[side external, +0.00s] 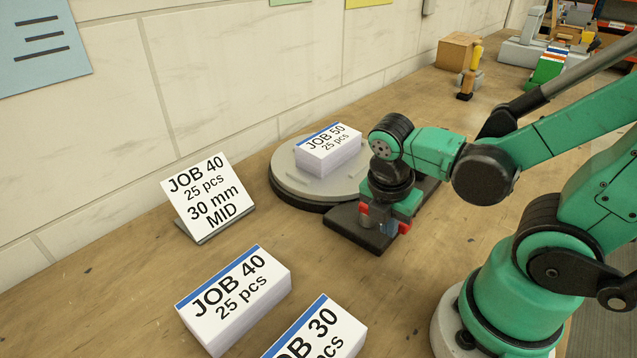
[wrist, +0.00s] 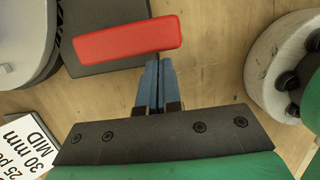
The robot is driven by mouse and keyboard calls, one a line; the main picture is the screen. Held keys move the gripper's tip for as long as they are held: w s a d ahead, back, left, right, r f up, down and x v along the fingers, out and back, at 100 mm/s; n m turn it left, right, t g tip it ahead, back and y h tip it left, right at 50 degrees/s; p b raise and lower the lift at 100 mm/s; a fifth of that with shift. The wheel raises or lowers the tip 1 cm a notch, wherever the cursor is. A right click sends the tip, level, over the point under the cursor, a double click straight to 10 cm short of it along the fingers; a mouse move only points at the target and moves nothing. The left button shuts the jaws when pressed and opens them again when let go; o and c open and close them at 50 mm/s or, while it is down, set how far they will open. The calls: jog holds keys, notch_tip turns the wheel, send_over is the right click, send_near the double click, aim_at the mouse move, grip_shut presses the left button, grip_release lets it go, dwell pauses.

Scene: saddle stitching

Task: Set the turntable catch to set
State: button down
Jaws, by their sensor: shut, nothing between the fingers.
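The round grey turntable (side external: 290,182) sits on a dark base and carries the JOB 50 stack (side external: 330,155). Its edge also shows at the upper left of the wrist view (wrist: 18,45). A dark flat plate (side external: 345,228) extends from it under my gripper. A red bar (wrist: 125,38), apparently the catch handle, lies slightly tilted across the wrist view; its red ends show beside my gripper in the side view (side external: 404,227). My gripper (wrist: 157,66) is shut and empty, its blue fingertips close to the bar's lower edge. Contact cannot be told. Any catch markings are not visible.
A JOB 40 sign (side external: 203,195) reading 30 mm MID stands left of the turntable. The JOB 40 stack (side external: 235,300) and JOB 30 stack (side external: 318,335) lie in front. A yellow-handled tool (side external: 470,75) and a cardboard box (side external: 458,50) stand farther back.

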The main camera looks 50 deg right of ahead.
jog(key=shift+s+d+n, duration=0.2)
jog(key=shift+d+n, duration=0.2)
jog(key=shift+n, duration=0.3)
jog(key=shift+s+d+n+t, duration=0.1)
jog(key=shift+d+n+t, duration=0.1)
jog(key=shift+n+t, duration=0.15)
jog(key=shift+s+d+n, duration=0.15)
jog(key=shift+d+n, duration=0.65)
jog(key=shift+n, duration=0.45)
jog(key=shift+d, duration=0.7)
jog(key=shift+w+d, duration=0.15)
jog(key=shift+d, duration=0.35)
jog(key=shift+w+d, duration=0.15)
jog(key=shift+d, duration=0.35)
jog(key=shift+w+d, duration=0.55)
jog(key=shift+d, duration=0.2)
jog(key=shift+w+d, duration=0.45)
jog(key=shift+w, duration=0.15)
jog(key=shift+w+d, duration=0.1)
jog(key=shift+w, duration=0.05)
